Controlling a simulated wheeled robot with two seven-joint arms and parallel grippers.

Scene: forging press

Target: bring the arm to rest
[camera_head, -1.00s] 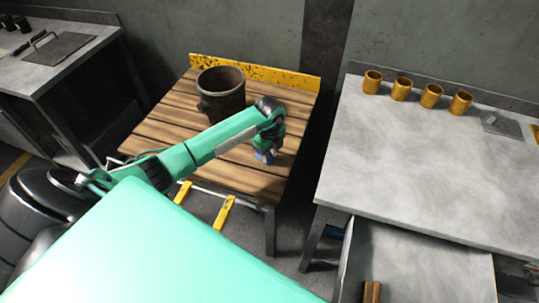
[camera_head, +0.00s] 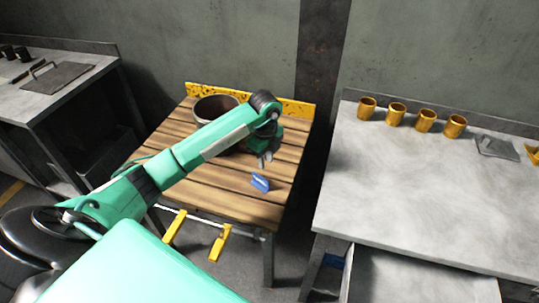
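My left arm reaches in from the left over the wooden-topped table (camera_head: 235,206). My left gripper (camera_head: 266,160) points down above the table's right part, its small grey fingers apart from the tabletop. Nothing shows between its fingers, but the gap between them is too small to read. A small blue object (camera_head: 260,183) lies on the planks just below and in front of it, apart from the fingers. A dark round pot (camera_head: 213,104) stands at the back of the table, partly hidden behind my arm. My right gripper is not in view.
A grey metal table (camera_head: 420,190) stands on the right, with several brass cups (camera_head: 396,113) and a grey plate (camera_head: 497,146) along its back. A grey workbench (camera_head: 60,92) stands on the left. Yellow bars (camera_head: 220,243) show below the wooden table's front.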

